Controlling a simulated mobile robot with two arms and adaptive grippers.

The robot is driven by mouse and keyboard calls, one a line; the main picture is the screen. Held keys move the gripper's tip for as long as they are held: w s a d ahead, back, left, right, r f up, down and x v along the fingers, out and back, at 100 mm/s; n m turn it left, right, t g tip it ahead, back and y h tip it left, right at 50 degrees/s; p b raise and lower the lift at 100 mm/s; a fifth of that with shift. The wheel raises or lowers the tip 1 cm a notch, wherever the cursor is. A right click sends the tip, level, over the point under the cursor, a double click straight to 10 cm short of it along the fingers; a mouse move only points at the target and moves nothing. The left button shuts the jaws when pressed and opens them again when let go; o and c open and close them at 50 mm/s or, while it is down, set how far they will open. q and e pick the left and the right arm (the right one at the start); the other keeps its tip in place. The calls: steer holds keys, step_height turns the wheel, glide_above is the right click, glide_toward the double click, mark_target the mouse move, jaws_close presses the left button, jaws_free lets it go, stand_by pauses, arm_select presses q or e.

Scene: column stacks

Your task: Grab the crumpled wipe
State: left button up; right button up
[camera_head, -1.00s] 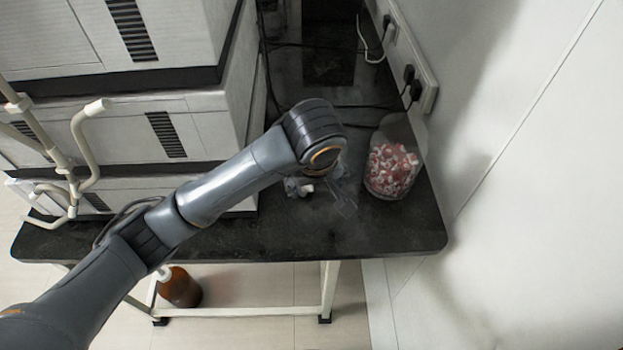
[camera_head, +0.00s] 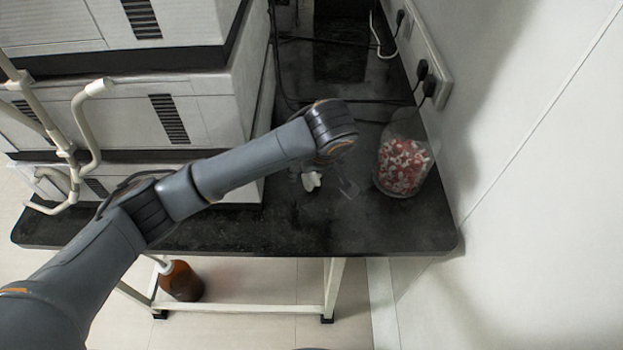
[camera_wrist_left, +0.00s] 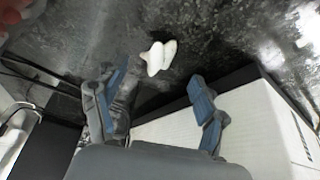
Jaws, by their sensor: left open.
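The crumpled wipe (camera_head: 311,182) is a small white lump on the dark bench top, just below my left wrist in the head view. In the left wrist view the wipe (camera_wrist_left: 158,56) lies just beyond and between the fingertips, in two rounded lobes. My left gripper (camera_head: 326,184) is over the bench, partly hidden under its own wrist. In the left wrist view the left gripper (camera_wrist_left: 158,74) has its blue-padded fingers spread wide with nothing between them. I cannot tell its exact height above the bench. My right gripper does not show.
A clear jar of red and white pieces (camera_head: 403,166) stands right of the gripper. Stacked white instrument boxes (camera_head: 215,118) rise on the left. Cables and wall sockets (camera_head: 430,80) are at the back right. The bench's front edge (camera_head: 350,252) is clear; a brown bottle (camera_head: 181,281) stands below.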

mark_target(312, 175)
arm_select(q)
steer(key=x, duration=0.4)
steer(key=shift+d+f, duration=0.1)
steer(key=c, duration=0.8)
steer(key=shift+c, duration=0.2)
steer(key=shift+r, duration=0.2)
